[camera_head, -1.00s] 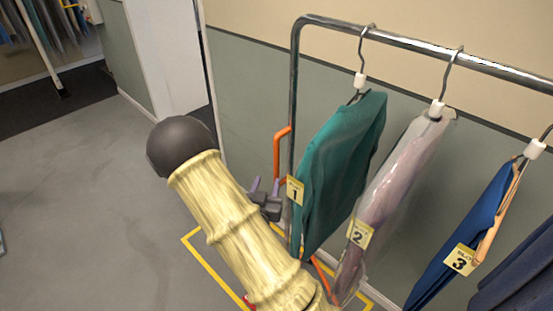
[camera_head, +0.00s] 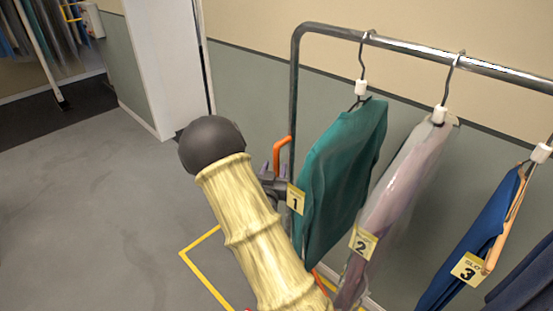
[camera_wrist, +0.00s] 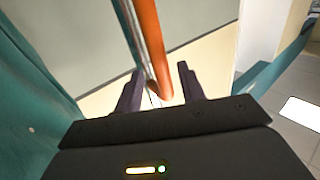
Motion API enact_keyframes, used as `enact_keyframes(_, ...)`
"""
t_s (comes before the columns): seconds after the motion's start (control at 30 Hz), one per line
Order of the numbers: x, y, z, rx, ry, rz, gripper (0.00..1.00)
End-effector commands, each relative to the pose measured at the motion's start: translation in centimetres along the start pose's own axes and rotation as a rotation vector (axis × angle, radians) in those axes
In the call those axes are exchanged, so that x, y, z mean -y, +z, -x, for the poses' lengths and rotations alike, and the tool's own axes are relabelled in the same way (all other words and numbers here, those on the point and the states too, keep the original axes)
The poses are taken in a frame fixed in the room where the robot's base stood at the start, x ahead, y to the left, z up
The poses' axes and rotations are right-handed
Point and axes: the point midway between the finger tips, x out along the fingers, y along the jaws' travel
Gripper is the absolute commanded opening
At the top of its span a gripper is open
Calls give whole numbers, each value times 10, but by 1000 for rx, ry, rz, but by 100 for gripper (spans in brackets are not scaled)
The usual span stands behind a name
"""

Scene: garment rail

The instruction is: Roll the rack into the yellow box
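The rack (camera_head: 293,95) is a chrome frame with a top rail and an orange handle (camera_head: 281,153) on its near post. Garments tagged 1 (camera_head: 345,170), 2 (camera_head: 400,195) and 3 (camera_head: 468,245) hang on it. The yellow box is an outline (camera_head: 207,283) on the floor, partly hidden by my arm and the garments. My gripper (camera_head: 270,172) is at the handle. In the wrist view my gripper (camera_wrist: 160,85) is open, its dark fingers on either side of the orange handle (camera_wrist: 150,45), with gaps visible. The rack's base is hidden.
A grey-green and beige wall (camera_head: 250,90) runs behind the rack. A white door or panel (camera_head: 150,65) stands left of it. Another clothes rail (camera_head: 40,50) is at the far left. Open grey floor (camera_head: 90,220) lies to the left.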

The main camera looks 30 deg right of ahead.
Motion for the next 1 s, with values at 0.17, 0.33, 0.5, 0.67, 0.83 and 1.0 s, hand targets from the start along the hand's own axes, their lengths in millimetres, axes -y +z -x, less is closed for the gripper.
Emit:
enact_keyframes(0.17,0,-2,-28,0,1,1,40)
enact_keyframes(0.33,0,0,-40,1,-1,1,40)
enact_keyframes(0.5,0,1,-40,1,-1,1,40)
enact_keyframes(0.67,0,1,-40,1,-1,1,26)
enact_keyframes(0.83,0,0,-40,1,-1,1,0)
enact_keyframes(1.0,1,0,-40,0,-2,0,0)
